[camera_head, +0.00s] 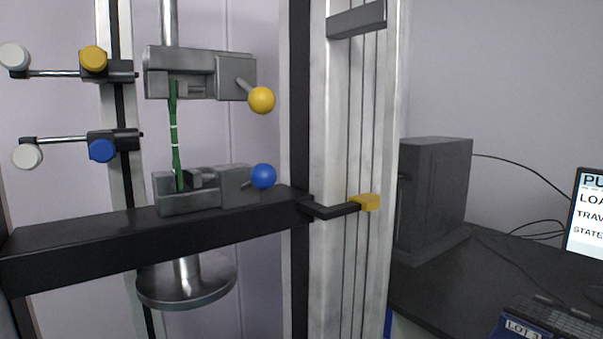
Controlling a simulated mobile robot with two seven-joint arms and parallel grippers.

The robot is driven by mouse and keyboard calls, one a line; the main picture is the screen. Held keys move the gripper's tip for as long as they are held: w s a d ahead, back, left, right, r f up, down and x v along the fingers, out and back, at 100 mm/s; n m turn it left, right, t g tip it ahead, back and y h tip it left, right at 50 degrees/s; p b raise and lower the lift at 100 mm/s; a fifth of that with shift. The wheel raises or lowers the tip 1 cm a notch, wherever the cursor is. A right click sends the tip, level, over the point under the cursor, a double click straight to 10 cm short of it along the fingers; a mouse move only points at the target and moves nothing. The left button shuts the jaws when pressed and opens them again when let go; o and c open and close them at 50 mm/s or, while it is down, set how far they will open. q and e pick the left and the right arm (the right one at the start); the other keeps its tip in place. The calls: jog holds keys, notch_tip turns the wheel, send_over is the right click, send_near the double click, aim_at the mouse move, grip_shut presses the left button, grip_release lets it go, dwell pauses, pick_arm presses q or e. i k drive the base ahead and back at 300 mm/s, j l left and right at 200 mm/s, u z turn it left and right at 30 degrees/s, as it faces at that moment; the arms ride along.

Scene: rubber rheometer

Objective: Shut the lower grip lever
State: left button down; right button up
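The lower grip (190,198) is a grey block on the black crossbeam. Its lever ends in a blue ball (263,176) at the right and points right, slightly upward. The upper grip (190,72) hangs above it, with a lever ending in a yellow ball (261,100) that points right and down. A green strip (175,140) with white marks runs vertically from the upper grip to the lower grip; its lower end sits in the lower grip's opening. Neither of my grippers is in view.
The black crossbeam (150,238) spans the frame. White-and-grey knobs on arms with yellow (93,58) and blue (102,150) knobs are at left. A yellow-ended bracket (366,202) juts out by the column. A dark box (432,195), keyboard and screen (585,215) stand at right.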

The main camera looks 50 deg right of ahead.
aim_at(263, 176)
jog(key=j+z, duration=0.15)
jog(key=z, duration=1.15)
